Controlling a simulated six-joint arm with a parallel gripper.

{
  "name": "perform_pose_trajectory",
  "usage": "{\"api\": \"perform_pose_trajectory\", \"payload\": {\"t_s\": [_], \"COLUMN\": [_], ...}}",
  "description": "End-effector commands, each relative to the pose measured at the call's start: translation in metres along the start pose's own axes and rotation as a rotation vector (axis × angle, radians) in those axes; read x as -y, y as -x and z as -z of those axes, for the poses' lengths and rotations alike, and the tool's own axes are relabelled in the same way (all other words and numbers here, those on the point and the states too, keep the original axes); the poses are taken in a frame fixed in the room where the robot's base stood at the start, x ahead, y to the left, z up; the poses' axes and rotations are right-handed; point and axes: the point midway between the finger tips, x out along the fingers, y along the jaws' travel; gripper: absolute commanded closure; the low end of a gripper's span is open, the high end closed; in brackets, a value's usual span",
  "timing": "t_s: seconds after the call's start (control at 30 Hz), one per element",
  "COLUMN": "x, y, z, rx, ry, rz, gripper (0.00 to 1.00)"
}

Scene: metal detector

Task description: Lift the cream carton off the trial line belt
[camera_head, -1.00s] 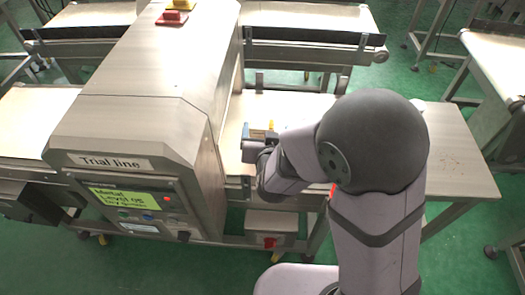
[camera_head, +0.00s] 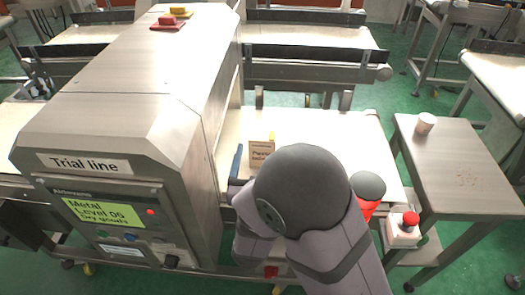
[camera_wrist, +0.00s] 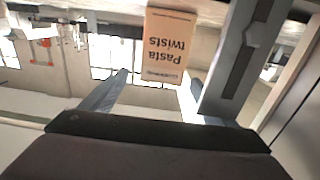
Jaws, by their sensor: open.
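The cream carton (camera_head: 261,154), labelled "Pasta twists", stands on the trial line belt (camera_head: 332,131), just right of the metal detector housing. In the wrist view the carton (camera_wrist: 165,45) appears upside down, ahead of my gripper (camera_wrist: 159,80). My gripper's two fingers are apart, with the carton's near end showing between their tips; I cannot tell how deep it sits between them. In the head view my arm hides most of the gripper and the carton's lower right side. One dark finger shows just left of the carton.
The metal detector housing (camera_head: 125,110) rises close to the left. A red container with a dark top (camera_head: 367,197) and a red push button (camera_head: 410,219) stand at the belt's right front. A paper cup (camera_head: 425,123) stands on the side table (camera_head: 465,165).

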Motion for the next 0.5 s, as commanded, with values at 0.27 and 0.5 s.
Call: {"api": "perform_pose_trajectory", "payload": {"t_s": [0.27,0.5], "x": [0.0,0.001], "y": [-0.011,-0.036], "z": [0.0,0.001], "rx": [0.001,0.001], "ry": [0.0,0.0], "rz": [0.0,-0.002], "gripper": [0.2,0.2]}}
